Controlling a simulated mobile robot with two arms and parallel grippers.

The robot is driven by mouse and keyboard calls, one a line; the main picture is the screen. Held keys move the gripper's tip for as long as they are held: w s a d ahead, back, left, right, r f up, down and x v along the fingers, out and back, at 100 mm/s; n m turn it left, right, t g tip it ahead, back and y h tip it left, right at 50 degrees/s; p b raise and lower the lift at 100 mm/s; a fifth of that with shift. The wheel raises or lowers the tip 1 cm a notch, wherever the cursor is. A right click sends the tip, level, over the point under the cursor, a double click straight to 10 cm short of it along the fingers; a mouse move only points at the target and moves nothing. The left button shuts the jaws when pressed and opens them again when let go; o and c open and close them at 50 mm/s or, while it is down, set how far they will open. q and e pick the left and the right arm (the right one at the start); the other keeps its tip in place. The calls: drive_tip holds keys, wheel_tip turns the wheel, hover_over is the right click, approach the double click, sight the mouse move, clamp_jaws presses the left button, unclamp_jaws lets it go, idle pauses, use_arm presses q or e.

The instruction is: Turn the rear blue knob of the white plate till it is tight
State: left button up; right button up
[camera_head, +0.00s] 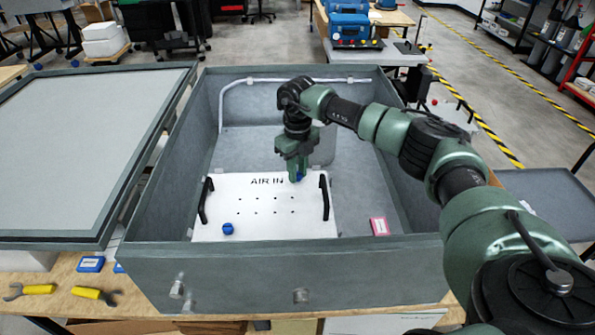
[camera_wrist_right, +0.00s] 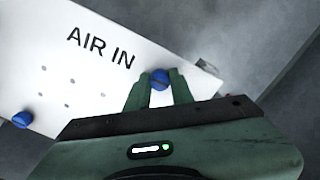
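The white plate (camera_head: 236,205) marked AIR IN lies inside the grey open case, with a black handle at each side. The front blue knob (camera_head: 228,229) is at the plate's front left and also shows in the wrist view (camera_wrist_right: 22,119). My left gripper is not in view.
The walls of the grey case (camera_head: 270,262) surround the plate. A pink-edged box (camera_head: 379,226) lies to the plate's right. A white tube (camera_head: 222,100) runs along the rear wall. Yellow-handled tools (camera_head: 95,296) and a blue box (camera_head: 90,264) lie on the bench at left.

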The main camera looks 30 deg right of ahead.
sight(298, 174)
drive_tip(key=o, duration=0.4)
drive_tip(key=shift+o, duration=0.2)
drive_tip(key=shift+r, duration=0.1)
drive_tip(key=shift+w+r, duration=0.1)
drive_tip(key=shift+r, duration=0.25)
wheel_tip(298, 174, up, 7)
drive_tip(key=b, duration=0.2)
drive_tip(key=shift+b, duration=0.3)
drive_tip(key=shift+r, duration=0.15)
